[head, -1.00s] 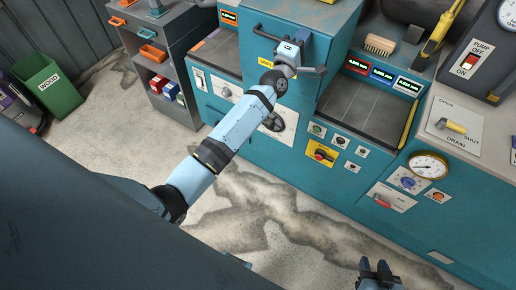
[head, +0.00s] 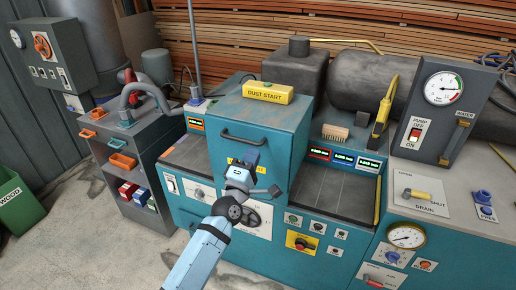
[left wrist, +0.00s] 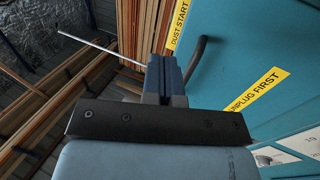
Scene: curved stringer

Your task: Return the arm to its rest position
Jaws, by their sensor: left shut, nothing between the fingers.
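My left arm (head: 207,252) reaches up from the bottom of the head view to the front of the teal machine cabinet (head: 275,135). My left gripper (head: 250,157) is shut and empty, just below the dark bar handle (head: 243,138) in that view, over the yellow label. In the left wrist view its two fingers (left wrist: 165,75) lie together with nothing between them. The handle (left wrist: 196,58) stands just right of them there. I cannot tell whether they touch it. My right gripper is not in view.
A yellow dust start box (head: 264,93) sits on the cabinet.

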